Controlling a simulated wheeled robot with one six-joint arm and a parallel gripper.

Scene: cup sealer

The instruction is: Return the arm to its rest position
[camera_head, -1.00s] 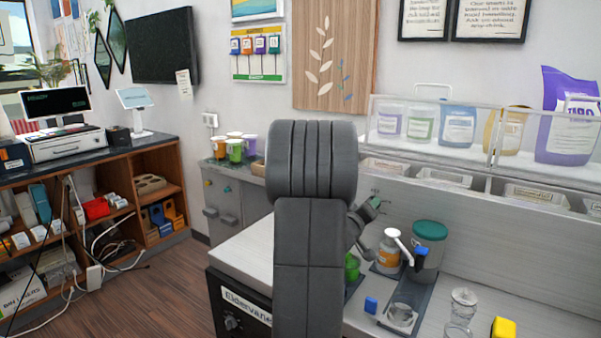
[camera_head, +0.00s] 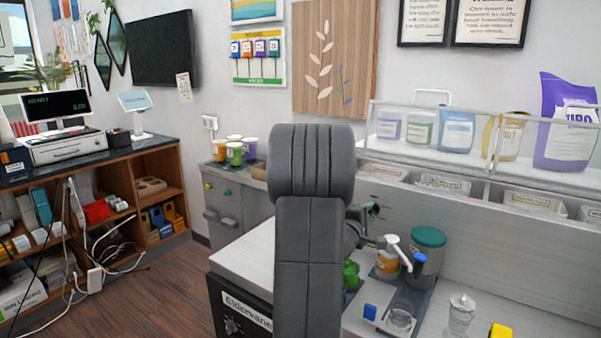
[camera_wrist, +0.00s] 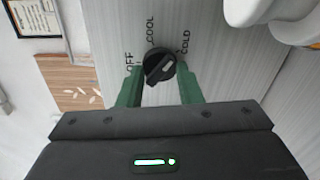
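Beyond the fingertips is a black round knob (camera_wrist: 160,67) on a pale panel marked OFF, COOL and COLD.
A clear-fronted shelf (camera_head: 480,140) runs behind. Floor (camera_head: 170,290) is free at left.

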